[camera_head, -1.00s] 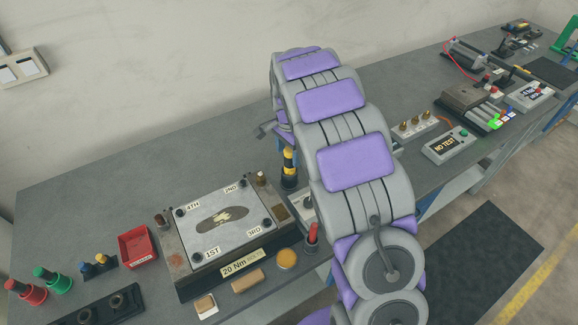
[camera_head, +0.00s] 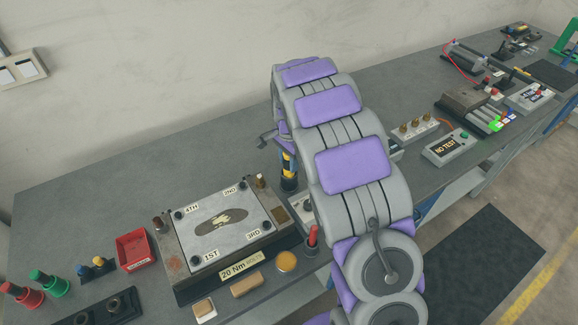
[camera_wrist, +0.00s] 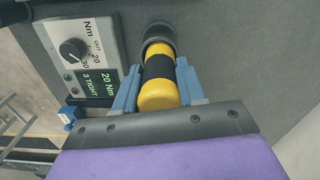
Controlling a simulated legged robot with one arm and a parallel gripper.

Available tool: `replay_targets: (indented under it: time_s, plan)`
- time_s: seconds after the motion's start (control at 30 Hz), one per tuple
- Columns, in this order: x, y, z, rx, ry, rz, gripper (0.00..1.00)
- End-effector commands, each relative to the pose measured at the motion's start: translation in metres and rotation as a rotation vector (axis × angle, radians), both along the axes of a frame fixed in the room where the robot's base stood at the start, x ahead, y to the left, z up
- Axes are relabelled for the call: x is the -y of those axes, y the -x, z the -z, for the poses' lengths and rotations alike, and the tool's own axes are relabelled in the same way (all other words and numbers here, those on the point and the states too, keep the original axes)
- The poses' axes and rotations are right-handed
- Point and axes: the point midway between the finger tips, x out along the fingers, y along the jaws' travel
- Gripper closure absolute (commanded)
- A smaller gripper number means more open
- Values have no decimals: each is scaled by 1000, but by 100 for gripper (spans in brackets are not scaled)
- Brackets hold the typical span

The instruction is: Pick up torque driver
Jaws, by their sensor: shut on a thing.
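The torque driver (camera_wrist: 158,82) is a yellow cylinder with a black band. In the wrist view it stands between the blue fingers of my gripper (camera_wrist: 157,68), which is shut on it. Its far end meets a dark round collar (camera_wrist: 158,33); I cannot tell whether it is still seated there. In the head view a strip of the driver (camera_head: 287,164) shows left of my arm. My fingers are mostly hidden behind the arm in that view.
A controller box (camera_wrist: 84,60) reading 20 Nm and 3 TIGHT stands close left of the driver in the wrist view. A plate fixture (camera_head: 222,222), a red bin (camera_head: 134,250) and a NO TEST box (camera_head: 447,147) sit on the grey bench. The back left is clear.

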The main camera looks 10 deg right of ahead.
Motion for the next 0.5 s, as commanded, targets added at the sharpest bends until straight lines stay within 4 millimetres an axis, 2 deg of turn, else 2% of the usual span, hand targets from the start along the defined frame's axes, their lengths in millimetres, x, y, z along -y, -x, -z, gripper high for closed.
replay_targets:
  time_s: [0.03, 0.17, 0.37, 0.5]
  plan:
    - [0, 0, 0, 0, 0, 0, 90]
    - [0, 0, 0, 0, 0, 0, 100]
    - [0, 0, -1, 1, 0, 0, 100]
    - [0, -1, -9, 2, 0, 0, 100]
